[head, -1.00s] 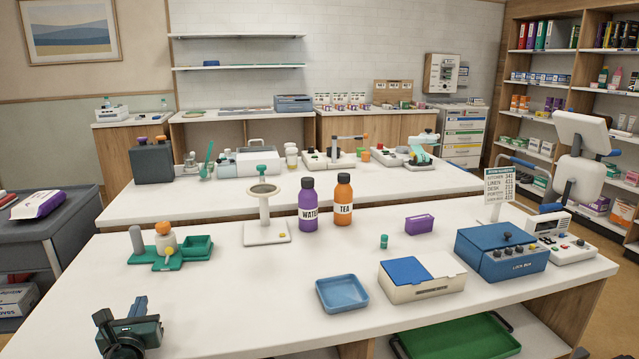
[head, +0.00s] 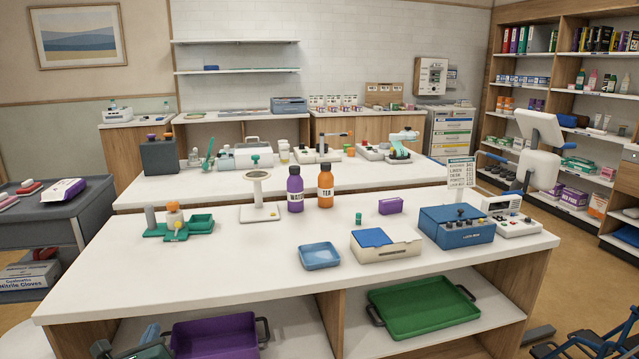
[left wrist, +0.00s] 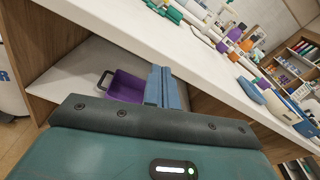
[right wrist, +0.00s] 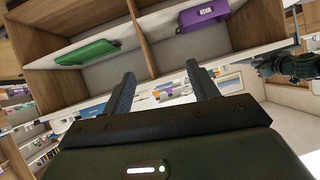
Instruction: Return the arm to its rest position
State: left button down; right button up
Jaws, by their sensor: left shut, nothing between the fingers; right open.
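My left gripper (head: 150,332) is at the lower left of the head view, in front of the counter's front edge. In the left wrist view its blue fingers (left wrist: 164,84) are together with nothing between them, with a purple tray behind them. My right gripper (right wrist: 163,82) shows in the right wrist view with its two fingers apart and empty. Behind its fingers are the counter's lower shelves.
The white counter (head: 250,290) carries a blue dish (head: 320,256), a cream box (head: 386,248), a blue box (head: 456,227), bottles and a green stand. Below it are a purple tray (head: 215,338) and a green tray (head: 425,307).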

pick_arm(q)
jog(key=s+d+f+n+g+h+p, duration=0.2)
jog(key=s+d+f+n, duration=0.2)
jog(key=s+d+n, duration=0.25)
jog(key=s+d+f+n+g+h+p, duration=0.2)
jog(key=s+d+f+n, duration=0.1)
jog(key=s+d+n, duration=0.4)
jog(key=s+d+r+n+h+p, duration=0.1)
jog(key=s+d+n, duration=0.2)
jog(key=s+n, duration=0.3)
jog(key=s+d+r+n+g+h+p, duration=0.1)
jog(key=s+d+n+h, duration=0.1)
jog(key=s+d+n, duration=0.2)
jog(key=s+n, duration=0.3)
jog(key=s, duration=0.1)
jog(key=shift+s+g, duration=0.3)
jog(key=shift+s, duration=0.1)
pick_arm(e)
jog(key=shift+d+r+g+h, duration=0.5)
jog(key=shift+d+r, duration=0.25)
jog(key=shift+r, duration=0.3)
pick_arm(q)
jog(key=shift+d, duration=0.1)
